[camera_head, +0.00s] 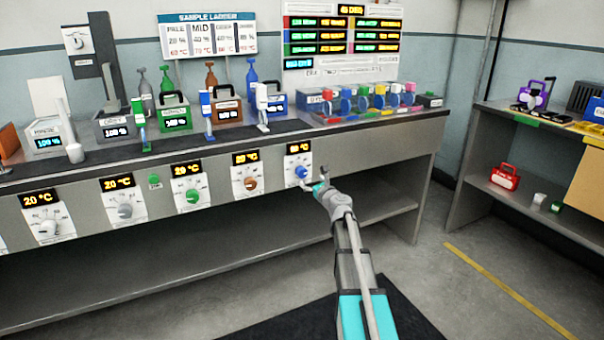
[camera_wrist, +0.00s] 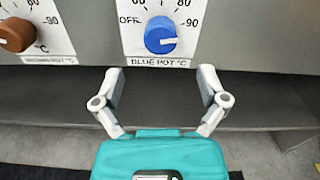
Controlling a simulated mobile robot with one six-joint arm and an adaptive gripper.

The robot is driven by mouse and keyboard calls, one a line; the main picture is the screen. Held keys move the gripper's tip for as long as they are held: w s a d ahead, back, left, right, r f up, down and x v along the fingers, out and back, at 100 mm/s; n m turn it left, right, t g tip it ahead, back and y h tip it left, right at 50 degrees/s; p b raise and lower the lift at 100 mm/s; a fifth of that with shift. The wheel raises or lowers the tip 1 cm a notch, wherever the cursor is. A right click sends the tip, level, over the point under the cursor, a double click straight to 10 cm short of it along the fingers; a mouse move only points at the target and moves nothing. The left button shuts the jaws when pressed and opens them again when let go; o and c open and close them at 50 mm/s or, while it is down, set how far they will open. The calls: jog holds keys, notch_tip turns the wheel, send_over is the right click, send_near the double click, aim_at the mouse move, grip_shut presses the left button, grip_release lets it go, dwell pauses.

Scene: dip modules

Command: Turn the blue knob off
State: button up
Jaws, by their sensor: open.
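The blue knob (camera_head: 301,172) sits on a white dial plate at the right end of the bench front, under a small lit temperature display (camera_head: 299,149). In the wrist view the blue knob (camera_wrist: 160,35) is above and ahead of my gripper, over a label reading BLUE POT °C. Its light pointer mark lies toward the right, below the 90, away from OFF at the left. My gripper (camera_head: 316,182) is just in front of and below the knob. In the wrist view my gripper (camera_wrist: 160,85) has its fingers spread wide with nothing between them, apart from the knob.
A brown knob (camera_wrist: 16,34) is just left of the blue one. Green (camera_head: 192,196), grey (camera_head: 125,211) and white (camera_head: 47,227) knobs follow further left. A lower shelf (camera_head: 200,252) runs under the bench. Coloured pots and mugs stand on top.

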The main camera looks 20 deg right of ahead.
aim_at(304, 173)
jog(key=w, duration=0.8)
jog(key=shift+a, duration=0.15)
jog(key=c, duration=1.1)
jog(key=shift+c, duration=0.2)
